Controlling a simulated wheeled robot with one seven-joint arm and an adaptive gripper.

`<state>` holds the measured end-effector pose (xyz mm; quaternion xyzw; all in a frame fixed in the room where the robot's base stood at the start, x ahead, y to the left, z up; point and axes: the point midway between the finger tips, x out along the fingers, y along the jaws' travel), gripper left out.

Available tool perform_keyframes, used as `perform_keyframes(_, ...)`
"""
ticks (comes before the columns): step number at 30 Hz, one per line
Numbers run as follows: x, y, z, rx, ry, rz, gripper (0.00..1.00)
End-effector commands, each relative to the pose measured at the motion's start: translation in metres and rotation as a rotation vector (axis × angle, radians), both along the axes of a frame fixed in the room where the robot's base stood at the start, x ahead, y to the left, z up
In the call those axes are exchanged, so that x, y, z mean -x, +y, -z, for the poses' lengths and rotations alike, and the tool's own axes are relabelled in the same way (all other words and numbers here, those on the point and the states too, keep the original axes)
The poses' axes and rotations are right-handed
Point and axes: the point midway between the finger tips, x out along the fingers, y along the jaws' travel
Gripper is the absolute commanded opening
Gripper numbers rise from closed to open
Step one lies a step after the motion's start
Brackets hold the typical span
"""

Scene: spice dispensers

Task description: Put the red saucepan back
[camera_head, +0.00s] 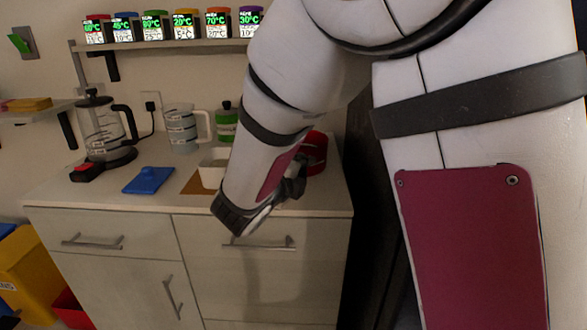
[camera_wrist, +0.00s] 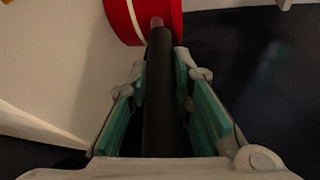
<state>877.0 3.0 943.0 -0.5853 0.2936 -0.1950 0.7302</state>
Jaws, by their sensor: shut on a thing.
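The red saucepan (camera_head: 316,153) is at the right end of the counter in the head view, partly hidden behind my arm. In the wrist view its red side with a pale stripe (camera_wrist: 144,18) shows at the top, and its dark handle (camera_wrist: 161,95) runs down between my fingers. My gripper (camera_wrist: 161,92) is shut on the handle, with a teal pad on each side. In the head view my gripper (camera_head: 297,180) is small and dark beside the pan. Whether the pan rests on the counter or is raised, I cannot tell.
The counter (camera_head: 100,195) holds a glass kettle (camera_head: 102,130), a clear jug (camera_head: 181,130), a green-labelled jar (camera_head: 227,122), a white container (camera_head: 213,170) and a blue lid-like piece (camera_head: 149,180). Spice dispensers (camera_head: 155,26) line the shelf above. A dark gap lies right of the counter.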

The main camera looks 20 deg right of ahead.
Motion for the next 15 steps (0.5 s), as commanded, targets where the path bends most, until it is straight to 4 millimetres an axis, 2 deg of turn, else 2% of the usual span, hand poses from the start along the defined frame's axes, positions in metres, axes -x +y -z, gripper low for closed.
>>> perform_keyframes(5, -0.0002, -0.0001, 0.0012, 0.001, -0.002, 0.0, 0.0)
perform_keyframes(6, 0.0002, 0.0, 0.0029, 0.001, 0.001, 0.0, 0.22)
perform_keyframes(9, 0.0002, 0.0, 0.0024, 0.0, 0.0, 0.0, 0.4)
perform_keyframes(15, 0.0002, 0.0, 0.0024, 0.0, 0.0, 0.0, 0.4)
